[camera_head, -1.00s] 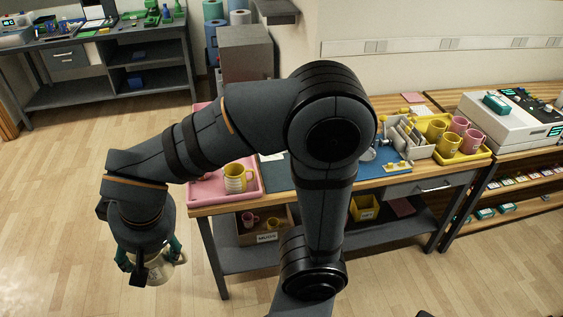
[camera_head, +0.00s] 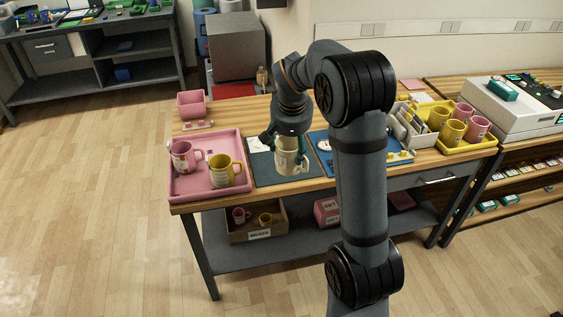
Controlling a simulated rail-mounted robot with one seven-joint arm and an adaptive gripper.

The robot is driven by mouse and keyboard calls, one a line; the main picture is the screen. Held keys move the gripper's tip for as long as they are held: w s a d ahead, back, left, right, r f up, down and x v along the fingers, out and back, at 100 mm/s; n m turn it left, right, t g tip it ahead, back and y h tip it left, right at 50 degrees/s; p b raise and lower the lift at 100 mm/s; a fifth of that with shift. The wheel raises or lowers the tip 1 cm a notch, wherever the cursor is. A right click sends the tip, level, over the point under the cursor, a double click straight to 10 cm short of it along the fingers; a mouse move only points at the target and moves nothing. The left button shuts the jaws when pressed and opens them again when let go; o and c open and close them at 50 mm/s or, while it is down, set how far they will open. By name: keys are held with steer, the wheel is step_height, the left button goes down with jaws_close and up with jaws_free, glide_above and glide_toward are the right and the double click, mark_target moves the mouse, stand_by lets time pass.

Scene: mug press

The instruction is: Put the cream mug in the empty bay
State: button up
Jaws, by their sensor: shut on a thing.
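The cream mug (camera_head: 289,163) hangs upright in my gripper (camera_head: 285,148), over a dark grey mat (camera_head: 263,177) on the wooden table. I cannot tell whether the mug's base touches the mat. A pink tray (camera_head: 178,191) to the left holds a pink mug (camera_head: 182,157) and a yellow mug (camera_head: 221,171). I cannot tell which place is the empty bay. My arm hides part of the table's middle.
A blue mat (camera_head: 318,139) lies right of the grey mat. Farther right are a grey divided rack (camera_head: 407,126), a yellow tray (camera_head: 481,148) with several mugs and a white machine (camera_head: 510,112). A pink bin (camera_head: 191,104) stands behind the pink tray.

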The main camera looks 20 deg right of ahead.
steer(key=w+d+f+m+b, duration=0.2)
steer(key=d+f, duration=0.2)
steer(key=d, duration=0.4)
steer(key=shift+w+a+f+p, duration=0.35)
steer(key=shift+w+f+p, duration=0.7)
steer(key=shift+w+f, duration=0.85)
steer(key=shift+w+a+f+p, duration=0.35)
steer(key=shift+w+f+p, duration=0.75)
steer(key=shift+w+f, duration=0.75)
steer(key=shift+w+a+f+p, duration=0.35)
steer(key=shift+w+f+p, duration=0.7)
steer(key=shift+w+f, duration=0.8)
steer(key=shift+r, duration=0.1)
steer(key=o, duration=1.9)
steer(key=shift+o, duration=0.2)
